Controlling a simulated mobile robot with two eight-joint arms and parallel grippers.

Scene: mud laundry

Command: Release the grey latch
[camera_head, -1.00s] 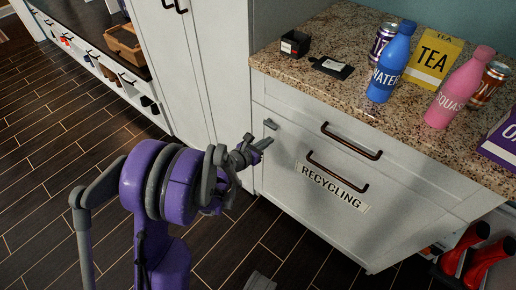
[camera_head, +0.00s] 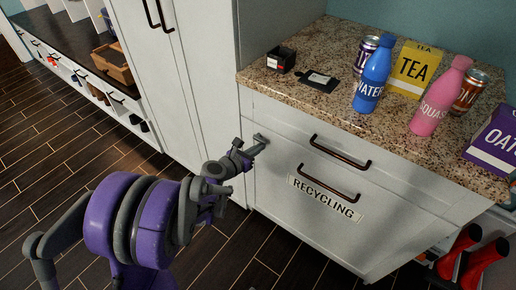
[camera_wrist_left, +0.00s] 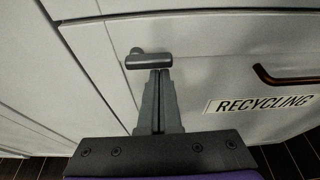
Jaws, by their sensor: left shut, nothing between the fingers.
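The grey latch (camera_head: 260,138) is on the upper left of the white recycling drawer front (camera_head: 285,215), near the seam with the tall cabinet. In the left wrist view the latch (camera_wrist_left: 149,61) is a short bar lying level, with a round pivot at its upper left. My left gripper (camera_head: 258,149) is shut and empty, its tips just below the latch. In the left wrist view the fingertips (camera_wrist_left: 160,72) reach the underside of the bar's right half; I cannot tell whether they touch. My right gripper is not in view.
Two dark handles and a RECYCLING label (camera_head: 324,198) are on the unit right of the latch. The granite counter (camera_head: 310,100) above holds bottles, cans and boxes. A tall white cabinet (camera_head: 190,90) stands at left. Red boots (camera_head: 470,255) are at lower right.

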